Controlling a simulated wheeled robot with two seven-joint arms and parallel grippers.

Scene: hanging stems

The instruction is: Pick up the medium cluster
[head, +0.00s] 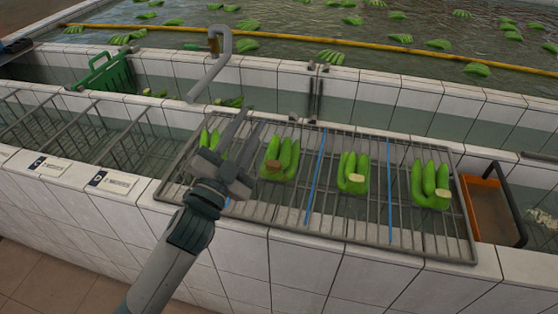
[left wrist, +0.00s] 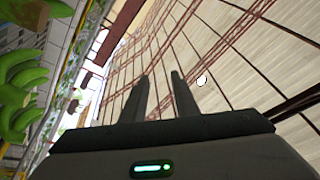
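Green banana clusters lie in a row on a wire rack (head: 300,219). One cluster (head: 281,160) lies just right of my left gripper, another (head: 352,172) lies in the middle, and another (head: 430,187) lies at the right. A further cluster (head: 207,139) is partly hidden behind my left gripper. I cannot tell for sure which is the medium one. My left gripper (head: 252,118) is over the left part of the rack, its two fingers apart and empty. In the left wrist view its fingers (left wrist: 160,78) also stand apart, with green bananas (left wrist: 22,90) at the left edge. My right gripper does not show.
Blue dividers (head: 316,177) split the rack. An orange-brown bin (head: 488,205) stands right of it. A green crate (head: 103,72) sits at the back left. A grey curved pipe (head: 214,66) rises behind the rack. White tiled walls edge the water basin with floating clusters.

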